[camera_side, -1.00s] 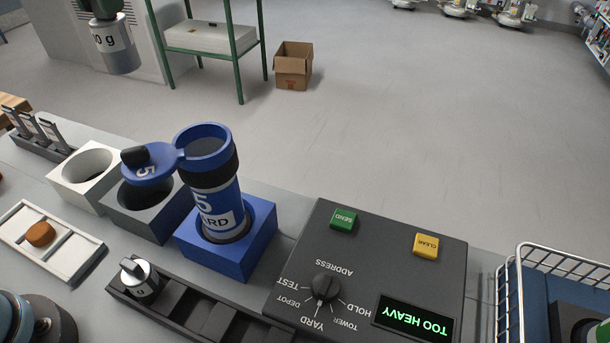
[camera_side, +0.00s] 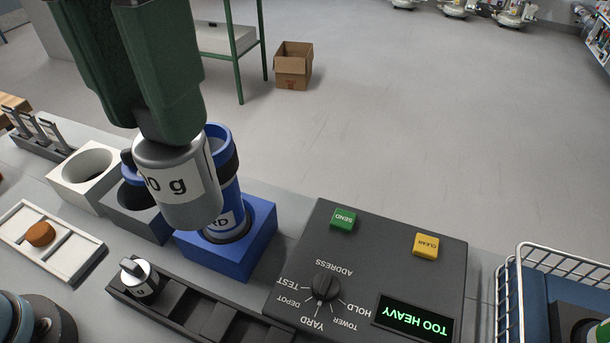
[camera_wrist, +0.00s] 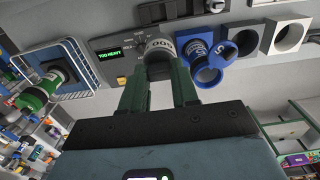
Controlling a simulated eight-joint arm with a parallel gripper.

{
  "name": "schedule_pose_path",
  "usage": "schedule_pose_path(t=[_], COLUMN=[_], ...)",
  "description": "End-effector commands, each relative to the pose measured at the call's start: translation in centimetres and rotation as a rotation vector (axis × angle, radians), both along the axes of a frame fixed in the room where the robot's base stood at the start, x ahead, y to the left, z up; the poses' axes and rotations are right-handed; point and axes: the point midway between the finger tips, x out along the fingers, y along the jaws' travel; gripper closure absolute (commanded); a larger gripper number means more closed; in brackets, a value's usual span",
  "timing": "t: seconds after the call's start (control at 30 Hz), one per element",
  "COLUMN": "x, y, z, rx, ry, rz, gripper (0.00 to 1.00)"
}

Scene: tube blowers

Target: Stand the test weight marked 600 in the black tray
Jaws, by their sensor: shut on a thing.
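My gripper (camera_side: 172,128) is shut on a grey cylindrical weight (camera_side: 180,190), whose label shows "00 g" in the side view. The black tray (camera_side: 182,293) lies at the front of the bench, lower in the picture than the held weight. A smaller silver weight (camera_side: 139,280) stands in its left compartment; the tray's other visible compartments look empty.
The blue tube (camera_side: 228,185), lid open, stands in a blue socket block (camera_side: 255,235). Grey (camera_side: 140,215) and white (camera_side: 62,180) socket blocks are to its left. A control panel (camera_side: 365,255) reading "TOO HEAVY" is to the right, with a wire basket (camera_side: 507,290) beyond.

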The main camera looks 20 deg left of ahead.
Motion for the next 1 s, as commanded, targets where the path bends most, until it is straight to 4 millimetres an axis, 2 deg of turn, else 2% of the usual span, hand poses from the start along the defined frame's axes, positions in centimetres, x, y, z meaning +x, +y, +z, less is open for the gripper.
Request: schedule_pose_path(t=[0.07,0.27,0.47,0.8,1.0], x=[-1.4,-1.0,-0.9,-0.9,-0.9], y=[-0.8,-0.5,-0.5,-0.5,-0.6], z=[0.0,-2.9,-7.1,-15.6,-18.8], rx=[0.0,0.0,0.0,0.0,0.0], ry=[0.0,0.0,0.0,0.0,0.0], rz=[-0.006,0.002,0.001,0.001,0.001], gripper=[1.0,1.0,1.0,1.0,1.0])
